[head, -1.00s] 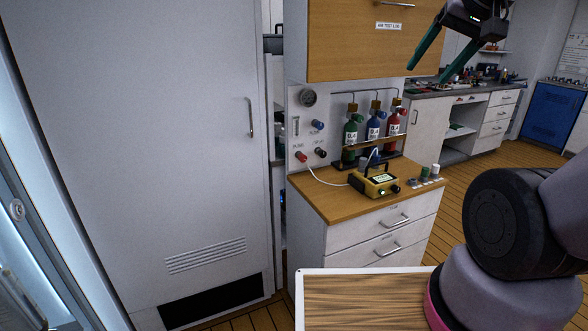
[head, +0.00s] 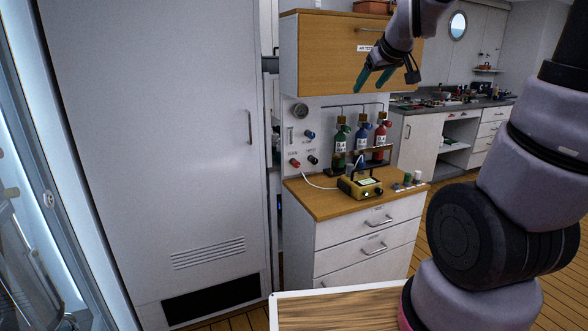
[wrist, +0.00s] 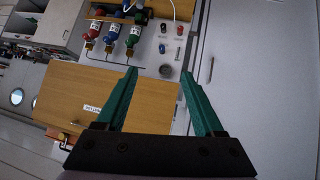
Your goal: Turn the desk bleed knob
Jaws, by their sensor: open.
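The white gas panel above the desk carries a blue knob (head: 310,134), a red knob (head: 295,162) and a black knob (head: 313,159). Their labels are too small to read, so I cannot tell which is the bleed knob. In the wrist view, upside down, the blue knob (wrist: 162,48), red knob (wrist: 179,30) and black knob (wrist: 163,28) show beyond the fingertips. My gripper (head: 370,82) has green fingers, open and empty, in front of the wooden cabinet, above and right of the knobs. It touches nothing visible.
A round gauge (head: 300,111) sits above the knobs. Green, blue and red bottles (head: 362,138) stand in a rack to their right. A yellow meter (head: 360,187) with a hose sits on the desk (head: 318,203). The wooden cabinet (head: 325,60) overhangs the panel. A tall white door (head: 150,130) stands left.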

